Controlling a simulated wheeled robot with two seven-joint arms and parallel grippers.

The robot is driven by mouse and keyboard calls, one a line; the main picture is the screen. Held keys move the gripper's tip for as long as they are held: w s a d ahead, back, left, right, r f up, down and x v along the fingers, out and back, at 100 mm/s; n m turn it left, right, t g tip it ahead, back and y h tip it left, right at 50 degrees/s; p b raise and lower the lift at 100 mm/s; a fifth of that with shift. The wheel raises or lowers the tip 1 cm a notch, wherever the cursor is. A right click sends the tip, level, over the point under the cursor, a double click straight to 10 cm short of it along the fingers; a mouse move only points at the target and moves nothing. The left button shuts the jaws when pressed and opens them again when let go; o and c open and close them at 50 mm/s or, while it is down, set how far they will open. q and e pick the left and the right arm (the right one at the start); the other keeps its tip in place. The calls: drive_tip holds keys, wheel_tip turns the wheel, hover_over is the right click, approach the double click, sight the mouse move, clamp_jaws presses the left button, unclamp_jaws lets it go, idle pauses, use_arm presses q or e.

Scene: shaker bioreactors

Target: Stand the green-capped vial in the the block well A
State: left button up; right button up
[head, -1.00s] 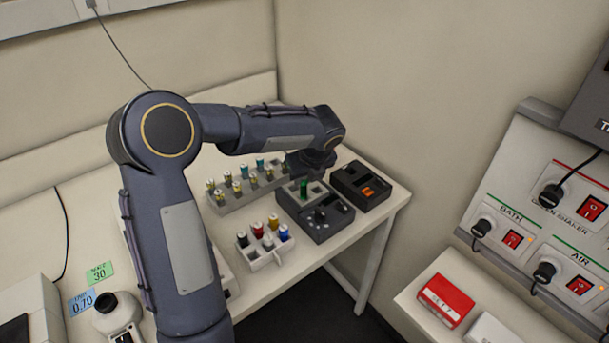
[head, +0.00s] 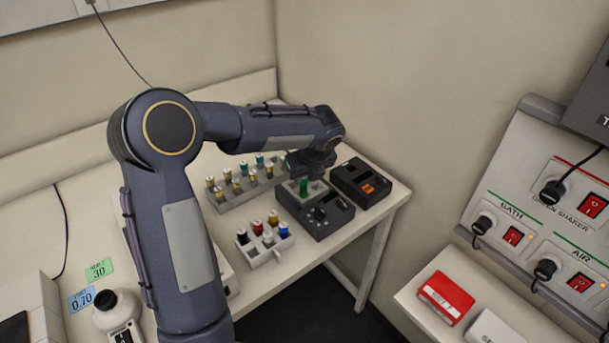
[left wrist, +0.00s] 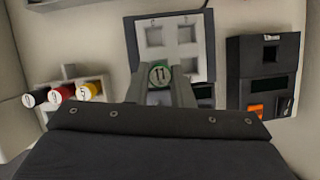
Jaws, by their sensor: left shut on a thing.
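The green-capped vial (head: 304,190) stands upright at the grey block (head: 318,187) on the dark device. My left gripper (head: 305,178) is above it, pointing down. In the left wrist view the green cap (left wrist: 160,73), marked 11, sits between the two fingers of my left gripper (left wrist: 161,84), which are shut on the vial. The block's square wells (left wrist: 153,36) show there, with two open ones beyond the cap. The vial's lower end is hidden, so I cannot tell how deep it sits. No well letter is readable. My right gripper is out of view.
A white rack (head: 265,247) with red, yellow, blue and other caps stands in front. A long grey rack (head: 235,192) of vials stands behind to the left. A dark box (head: 362,184) with an orange part stands close on the right, near the table's edge.

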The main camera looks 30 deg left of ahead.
sight(305, 178)
use_arm(q)
drive_tip(key=shift+f, duration=0.15)
drive_tip(key=shift+f+b, duration=0.55)
drive_tip(key=shift+f, duration=0.25)
drive_tip(key=shift+f, duration=0.1)
drive_tip(key=o, duration=1)
wheel_tip(305, 178, up, 7)
drive_tip(key=p, duration=0.6)
drive_tip(key=shift+p, duration=0.35)
